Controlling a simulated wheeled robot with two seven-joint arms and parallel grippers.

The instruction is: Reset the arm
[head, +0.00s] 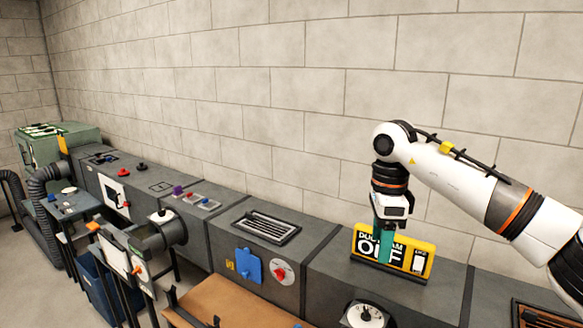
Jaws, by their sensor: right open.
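My right arm comes in from the right, and its gripper (385,243) points down over the duct top. Teal finger-like parts hang below the white and black wrist, in front of a yellow and black sign (420,247) with large white letters and a white switch plate. The gripper is open. The teal parts cover some of the lettering, and I cannot tell whether they touch the sign. My left gripper is not in view.
A long grey duct (330,242) runs along the block wall. It carries a vent grille (264,227), a blue plate (248,266), a red knob (280,272) and a dial (364,314). A wooden board (225,300) lies in front. A green machine (62,142) stands far left.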

